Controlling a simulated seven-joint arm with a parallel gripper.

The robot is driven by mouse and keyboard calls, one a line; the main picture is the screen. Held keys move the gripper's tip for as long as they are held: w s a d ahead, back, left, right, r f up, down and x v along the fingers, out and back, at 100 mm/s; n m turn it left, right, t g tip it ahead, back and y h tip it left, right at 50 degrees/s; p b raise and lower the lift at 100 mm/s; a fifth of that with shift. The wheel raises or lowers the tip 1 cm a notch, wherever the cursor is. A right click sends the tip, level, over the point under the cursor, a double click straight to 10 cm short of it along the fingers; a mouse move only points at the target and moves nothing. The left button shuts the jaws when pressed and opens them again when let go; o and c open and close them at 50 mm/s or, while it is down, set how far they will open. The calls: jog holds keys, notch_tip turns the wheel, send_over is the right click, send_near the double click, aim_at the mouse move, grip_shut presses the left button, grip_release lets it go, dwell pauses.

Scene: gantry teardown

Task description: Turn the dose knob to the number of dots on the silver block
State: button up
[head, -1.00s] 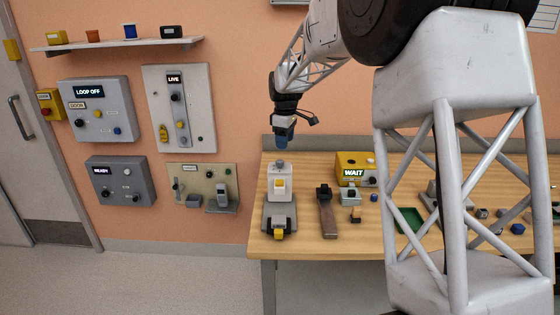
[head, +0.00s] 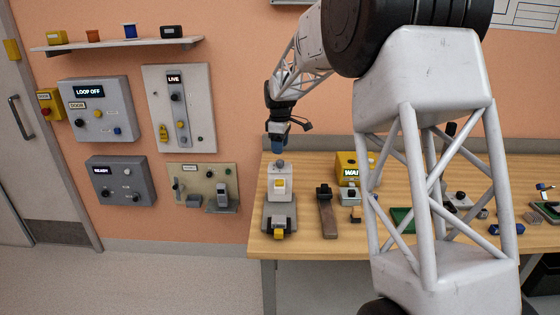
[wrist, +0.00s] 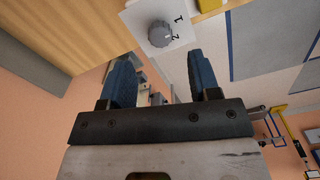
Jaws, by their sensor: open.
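The dose knob is a grey ribbed knob (wrist: 160,33) on a white face with the numbers 1 and 2 in the wrist view. In the head view the grey knob (head: 280,164) tops a white device (head: 288,193) at the table's left end. Its pointer setting is unclear. My gripper (head: 279,150) is just above the knob, pointing down. In the wrist view the open blue fingers (wrist: 161,62) are apart, empty, with the knob beyond their tips. A small grey block (head: 483,214) lies right on the table; I cannot tell whether it is the silver block, and no dots are readable.
A dark-handled brown tool (head: 327,215) and a yellow box (head: 347,164) with a lit display stand right of the device. Wall panels (head: 95,110) and a shelf (head: 120,44) are to the left. My arm hides the table's middle.

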aim_at(280, 160)
jog(key=shift+f, duration=3.15)
jog(key=c, duration=0.9)
